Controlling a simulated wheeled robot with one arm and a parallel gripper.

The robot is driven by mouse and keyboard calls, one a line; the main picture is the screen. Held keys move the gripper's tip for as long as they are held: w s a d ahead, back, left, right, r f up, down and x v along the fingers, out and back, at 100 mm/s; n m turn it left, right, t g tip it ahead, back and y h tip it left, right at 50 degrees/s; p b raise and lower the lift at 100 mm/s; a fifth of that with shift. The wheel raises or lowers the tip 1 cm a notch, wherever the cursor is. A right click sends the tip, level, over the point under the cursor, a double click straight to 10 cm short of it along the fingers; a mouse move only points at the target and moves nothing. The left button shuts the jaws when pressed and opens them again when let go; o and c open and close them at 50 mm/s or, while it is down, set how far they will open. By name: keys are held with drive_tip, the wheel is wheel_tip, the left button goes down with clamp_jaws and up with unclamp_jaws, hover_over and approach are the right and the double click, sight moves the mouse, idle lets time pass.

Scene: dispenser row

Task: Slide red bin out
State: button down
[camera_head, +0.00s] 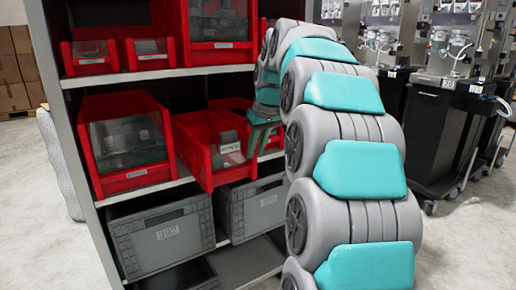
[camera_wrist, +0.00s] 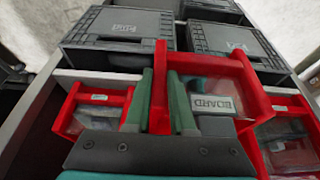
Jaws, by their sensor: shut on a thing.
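The red bin (camera_head: 204,158) sits on the middle shelf, its front end sticking out past the shelf's front edge. A grey piece marked "BOARD" (camera_wrist: 213,104) lies inside it. In the wrist view the bin's red wall (camera_wrist: 161,62) passes between the two green fingers of my gripper (camera_wrist: 162,101). My gripper is shut on this wall. In the head view my gripper (camera_head: 262,132) is at the bin's front right edge, and my arm hides what lies to the right.
Another red bin (camera_head: 128,145) stands to the left on the same shelf (camera_head: 150,188). Grey crates (camera_head: 163,238) stand on the shelf below, and more red bins (camera_head: 90,57) above. The floor (camera_head: 462,240) at right is clear; black wheeled carts (camera_head: 440,130) stand beyond.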

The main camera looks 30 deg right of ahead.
drive_tip(key=shift+s, duration=0.1)
drive_tip(key=c, duration=0.7)
unclamp_jaws()
drive_tip(key=shift+r, duration=0.1)
drive_tip(key=shift+v, duration=3.8)
